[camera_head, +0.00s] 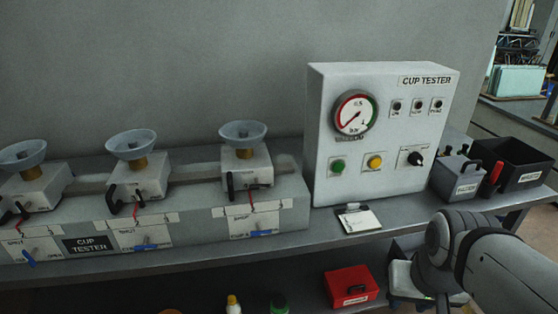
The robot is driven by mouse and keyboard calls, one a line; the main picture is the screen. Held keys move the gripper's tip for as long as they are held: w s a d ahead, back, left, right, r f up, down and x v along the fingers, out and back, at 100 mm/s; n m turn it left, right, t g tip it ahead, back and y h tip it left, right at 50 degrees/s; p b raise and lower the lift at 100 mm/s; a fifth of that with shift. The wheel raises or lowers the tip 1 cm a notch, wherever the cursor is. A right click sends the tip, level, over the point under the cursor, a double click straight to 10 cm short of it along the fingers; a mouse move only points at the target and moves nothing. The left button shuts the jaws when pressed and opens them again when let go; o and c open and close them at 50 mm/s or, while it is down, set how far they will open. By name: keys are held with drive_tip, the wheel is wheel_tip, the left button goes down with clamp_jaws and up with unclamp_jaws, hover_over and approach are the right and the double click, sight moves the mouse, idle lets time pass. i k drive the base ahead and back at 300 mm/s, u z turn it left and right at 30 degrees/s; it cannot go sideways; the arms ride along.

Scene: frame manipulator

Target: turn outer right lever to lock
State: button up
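Three cup stations stand in a row on a long grey base (200,205). Each has a pale bowl on a white block. At the right station (245,170), an upright black lever (230,186) is on the block's front left side. Below it, a blue lever (262,233) lies about horizontal on the base's front face. The middle blue lever (146,247) is also near horizontal; the left one (28,258) slants down to the right. The small labels beside them are unreadable. Part of my arm enters at the lower right, apart from the levers; my gripper is not in view.
A white CUP TESTER panel (385,150) with a gauge and buttons stands right of the stations. A clipboard (358,219) lies before it. A grey box (457,177) and black bin (513,165) are farther right. A red box (351,285) sits beneath the bench.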

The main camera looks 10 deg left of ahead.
sight(253, 187)
drive_tip(key=u, duration=1.2)
drive_tip(key=k, duration=0.9)
drive_tip(key=z, duration=0.85)
drive_tip(key=i, duration=1)
drive_tip(key=z, duration=0.05)
